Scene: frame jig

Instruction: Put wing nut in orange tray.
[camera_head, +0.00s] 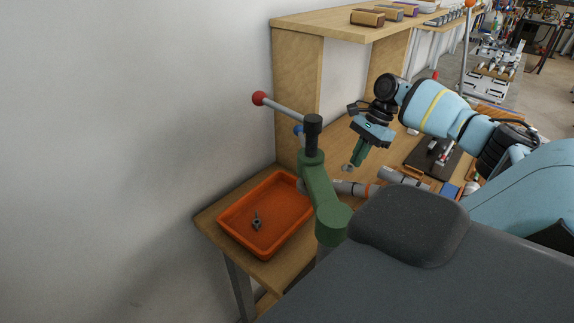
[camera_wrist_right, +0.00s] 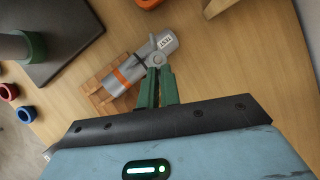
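The orange tray (camera_head: 283,232) sits on the wooden bench at the left, with a small dark grey piece (camera_head: 257,221) lying in it that looks like a wing nut. My right gripper (camera_head: 352,164) is right of the tray, above the bench. A small grey wing nut (camera_head: 346,168) is at its fingertips. In the right wrist view, the green fingers (camera_wrist_right: 156,78) are close together on the grey wing nut (camera_wrist_right: 155,57), which sticks out past the tips. The fingers hide part of it. My left gripper is not in view.
A green stand (camera_head: 318,190) with a red-ball lever rises between tray and right gripper. A grey cylinder with an orange band (camera_wrist_right: 125,75) rests on a wooden cradle beneath the gripper. A shelf (camera_head: 340,26) stands behind. A dark plate (camera_wrist_right: 45,40) lies nearby.

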